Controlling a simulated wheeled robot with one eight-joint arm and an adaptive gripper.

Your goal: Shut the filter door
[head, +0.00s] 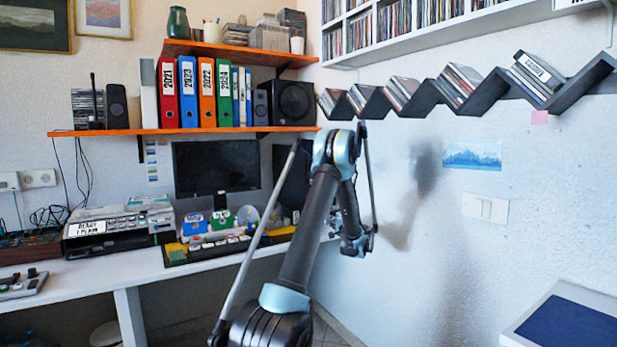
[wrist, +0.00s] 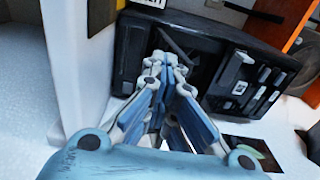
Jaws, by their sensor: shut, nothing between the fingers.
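In the wrist view a black box-like unit (wrist: 222,70) with slots, small labels and ports on its face stands tilted across the picture. A thin dark flap or bar (wrist: 176,45) shows at its left part, just beyond my fingertips. I cannot tell whether this is the filter door, or how far open it is. My gripper (wrist: 165,66) is shut and empty, its tips close in front of the unit; I cannot tell whether they touch it. In the head view my arm reaches toward the right end of the desk, and no filter door can be made out.
A white upright panel (wrist: 78,60) stands left of my fingers. A dark picture card (wrist: 254,151) lies at lower right. In the head view the white desk (head: 85,275) holds a monitor (head: 216,167) and equipment. A blue-topped white surface (head: 570,325) is at lower right.

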